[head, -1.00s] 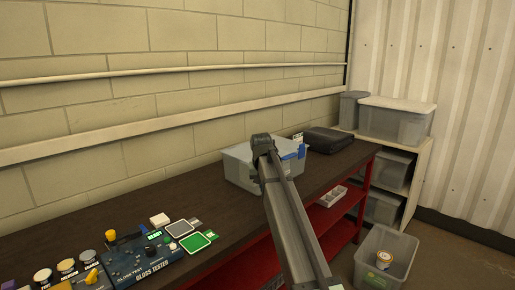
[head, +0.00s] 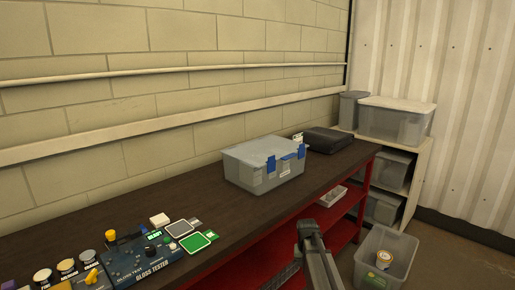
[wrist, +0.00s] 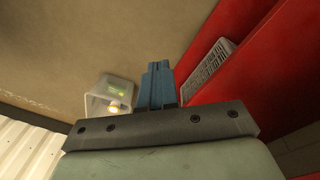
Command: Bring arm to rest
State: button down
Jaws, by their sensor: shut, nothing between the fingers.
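My gripper (wrist: 157,68) shows in the wrist view as two blue fingers pressed together with nothing between them. It hangs over the floor (wrist: 75,45), beside the red side of the bench (wrist: 250,80). In the head view my arm shows at the lower middle, in front of the bench (head: 130,213). The gripper itself cannot be made out there.
A grey lidded case (head: 245,170) with blue latches and a black case (head: 328,140) stand on the bench. A gloss tester (head: 140,262) sits at the left. An open clear bin (head: 398,270) stands on the floor at right, near white shelves (head: 415,178).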

jog(key=s+a+f+n+g, duration=0.1)
jog(key=s+f+g, duration=0.2)
jog(key=s+f, duration=2)
jog(key=s+f+g, duration=0.2)
jog(key=s+f, duration=0.1)
jog(key=s, duration=1.2)
jog(key=s+a+f+g+y, duration=0.1)
jog(key=s+f, duration=0.3)
jog(key=s, duration=1.2)
jog(key=shift+s+a+n+g, duration=0.2)
jog(key=shift+s+n+g, duration=0.15)
jog(key=shift+g, duration=0.25)
